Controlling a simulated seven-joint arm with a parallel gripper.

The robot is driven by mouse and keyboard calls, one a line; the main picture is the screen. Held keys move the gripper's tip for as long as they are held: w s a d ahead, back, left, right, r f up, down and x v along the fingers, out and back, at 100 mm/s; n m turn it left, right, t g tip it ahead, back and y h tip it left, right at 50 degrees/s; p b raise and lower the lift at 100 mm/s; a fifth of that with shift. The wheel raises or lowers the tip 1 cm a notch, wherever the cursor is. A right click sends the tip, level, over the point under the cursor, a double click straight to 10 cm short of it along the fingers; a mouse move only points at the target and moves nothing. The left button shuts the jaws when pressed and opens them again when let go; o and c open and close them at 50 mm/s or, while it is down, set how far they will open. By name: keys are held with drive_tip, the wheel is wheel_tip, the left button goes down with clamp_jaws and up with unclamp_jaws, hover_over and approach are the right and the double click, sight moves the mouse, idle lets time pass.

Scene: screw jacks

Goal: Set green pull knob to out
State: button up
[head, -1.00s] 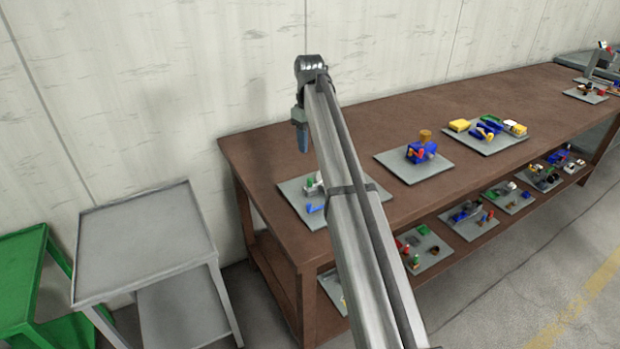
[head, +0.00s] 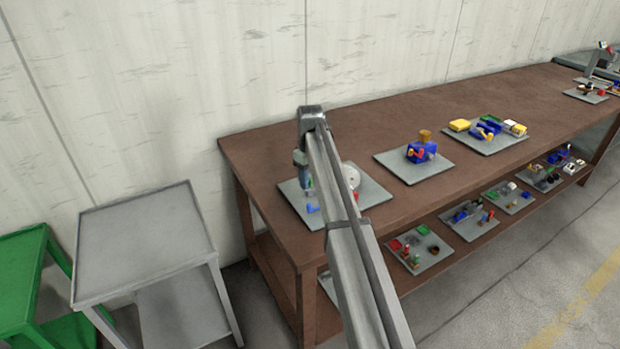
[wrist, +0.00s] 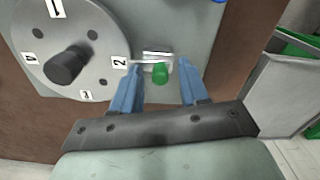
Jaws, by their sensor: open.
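The green pull knob (wrist: 160,74) shows in the wrist view, on a small light mount fixed to a grey plate (wrist: 191,25). My gripper (wrist: 158,72) is open, with one blue finger on each side of the knob. I cannot tell whether the fingers touch it. In the head view my gripper (head: 302,186) is low over the leftmost plate (head: 372,193) on the table. The knob is hidden there.
A round grey dial (wrist: 75,28) with a dark knob (wrist: 68,66) and number labels is just left of the green knob. The brown table (head: 290,135) bears other plates with blue and yellow parts (head: 421,151) to the right. A grey cart (head: 145,245) stands left.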

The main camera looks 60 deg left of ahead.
drive_tip(key=shift+c, duration=0.2)
clamp_jaws()
idle(0.3)
